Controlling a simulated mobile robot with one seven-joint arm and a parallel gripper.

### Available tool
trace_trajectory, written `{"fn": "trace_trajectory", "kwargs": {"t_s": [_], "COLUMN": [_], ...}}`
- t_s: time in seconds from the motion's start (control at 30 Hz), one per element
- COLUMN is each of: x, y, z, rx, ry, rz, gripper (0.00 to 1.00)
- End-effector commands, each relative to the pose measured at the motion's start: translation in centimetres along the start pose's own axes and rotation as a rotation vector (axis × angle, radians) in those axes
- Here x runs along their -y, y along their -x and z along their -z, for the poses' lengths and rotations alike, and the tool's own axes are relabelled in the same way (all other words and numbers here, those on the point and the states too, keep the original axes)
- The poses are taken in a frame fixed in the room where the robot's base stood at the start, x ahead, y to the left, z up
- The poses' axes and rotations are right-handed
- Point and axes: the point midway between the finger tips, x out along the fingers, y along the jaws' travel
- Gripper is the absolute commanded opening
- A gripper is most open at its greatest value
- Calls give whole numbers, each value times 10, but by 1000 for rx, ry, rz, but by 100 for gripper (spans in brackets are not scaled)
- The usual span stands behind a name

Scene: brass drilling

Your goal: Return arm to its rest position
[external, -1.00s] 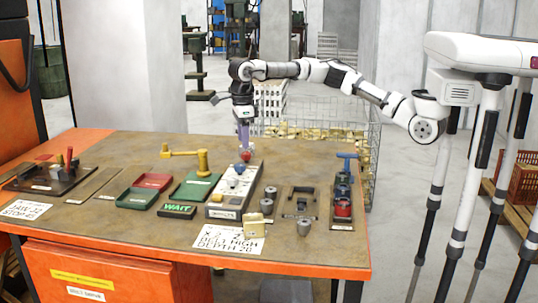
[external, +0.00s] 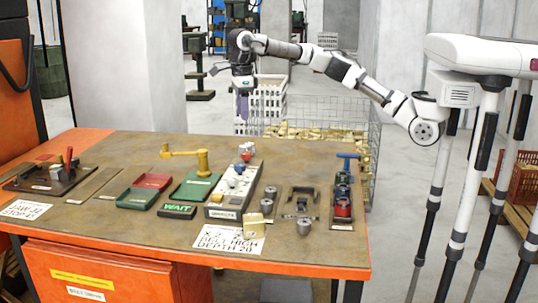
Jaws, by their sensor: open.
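My gripper (external: 242,108) hangs fingers down above the far edge of the brown bench (external: 110,235). It is empty and clear of everything on the bench. My arm reaches to it from the right side of the picture. Below it stands a grey panel (external: 222,212) with a row of small knobs. A red-topped knob (external: 245,152) is at the panel's far end, apart from the fingers. The gap between the fingers is too small to see well.
A yellow crank-handled post (external: 202,163), green trays (external: 195,187) and a WAIT sign (external: 177,211) stand left of the panel. A rack of dark and red cylinders (external: 343,205) is at the right. A wire cage (external: 372,160) stands behind the bench.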

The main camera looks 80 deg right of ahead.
Motion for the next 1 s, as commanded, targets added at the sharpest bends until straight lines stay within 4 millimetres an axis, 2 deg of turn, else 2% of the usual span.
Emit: {"fn": "trace_trajectory", "kwargs": {"t_s": [0.17,0.5,0.7,0.9,1.0], "x": [0,0,0,0,0], "y": [-23,-89,-120,-135,-136], "z": [0,1,1,0,0], "rx": [-4,-4,-4,-2,-1], "ry": [2,1,0,1,6], "rz": [-1,-1,-2,0,0], "gripper": [49,49,49,49,49]}}
